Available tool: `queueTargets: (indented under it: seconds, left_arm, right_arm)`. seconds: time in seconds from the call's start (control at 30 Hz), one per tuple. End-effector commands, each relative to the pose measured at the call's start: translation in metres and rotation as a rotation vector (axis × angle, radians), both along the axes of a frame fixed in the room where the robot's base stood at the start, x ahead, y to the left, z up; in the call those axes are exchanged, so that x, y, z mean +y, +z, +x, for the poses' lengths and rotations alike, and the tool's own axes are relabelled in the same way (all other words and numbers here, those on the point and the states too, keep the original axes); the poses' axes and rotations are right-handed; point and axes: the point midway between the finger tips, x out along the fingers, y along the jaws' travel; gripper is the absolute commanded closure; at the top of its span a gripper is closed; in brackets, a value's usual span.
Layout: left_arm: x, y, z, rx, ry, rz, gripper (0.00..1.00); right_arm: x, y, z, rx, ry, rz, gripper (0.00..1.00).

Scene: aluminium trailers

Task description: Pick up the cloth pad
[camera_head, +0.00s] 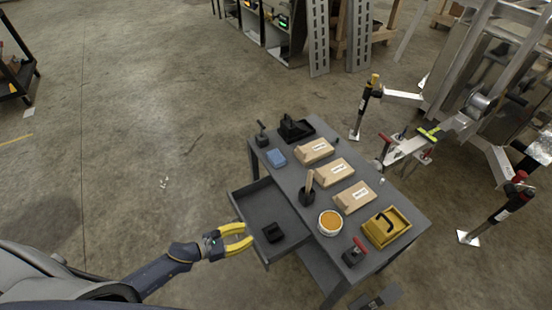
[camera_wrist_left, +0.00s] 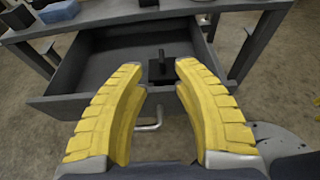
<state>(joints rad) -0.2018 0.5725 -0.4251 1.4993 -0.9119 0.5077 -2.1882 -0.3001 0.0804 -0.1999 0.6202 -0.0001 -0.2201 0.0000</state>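A small blue pad (camera_head: 276,157), which looks like the cloth pad, lies flat on the grey table (camera_head: 291,181) near its left edge. It also shows at the top left of the left wrist view (camera_wrist_left: 58,11). My left gripper (camera_head: 249,235), with yellow fingers, is open and empty. It is at the front of the pulled-out drawer (camera_head: 262,204), well apart from the pad. In the left wrist view the fingers (camera_wrist_left: 159,68) are spread in front of the drawer. My right gripper is not in view.
A black block (camera_head: 272,232) lies in the open drawer. The tabletop holds several tan boxes (camera_head: 334,172), a round tub (camera_head: 330,222), a yellow tray (camera_head: 386,227), a red-handled tool (camera_head: 355,252) and a black tray (camera_head: 296,128). A metal trailer frame (camera_head: 480,100) stands at the right.

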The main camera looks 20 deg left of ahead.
Motion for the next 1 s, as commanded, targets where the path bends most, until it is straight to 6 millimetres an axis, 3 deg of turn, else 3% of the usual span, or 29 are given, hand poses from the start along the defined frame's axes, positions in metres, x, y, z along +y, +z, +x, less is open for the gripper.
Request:
queueTargets:
  seconds: [0.33, 0.4, 0.9, 1.0]
  left_arm:
    - [0.0, 0.0, 0.0, 0.0, 0.0, 0.0, 0.71]
    - [0.0, 0.0, 0.0, 0.0, 0.0, 0.0, 0.58]
    - [0.0, 0.0, 0.0, 0.0, 0.0, 0.0, 0.0]
    - [0.0, 0.0, 0.0, 0.0, 0.0, 0.0, 0.0]
  right_arm:
    - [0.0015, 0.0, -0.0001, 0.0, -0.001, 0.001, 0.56]
    - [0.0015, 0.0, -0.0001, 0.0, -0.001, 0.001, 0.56]
    - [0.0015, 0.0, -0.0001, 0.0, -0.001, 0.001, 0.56]
    - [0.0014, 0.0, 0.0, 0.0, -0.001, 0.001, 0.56]
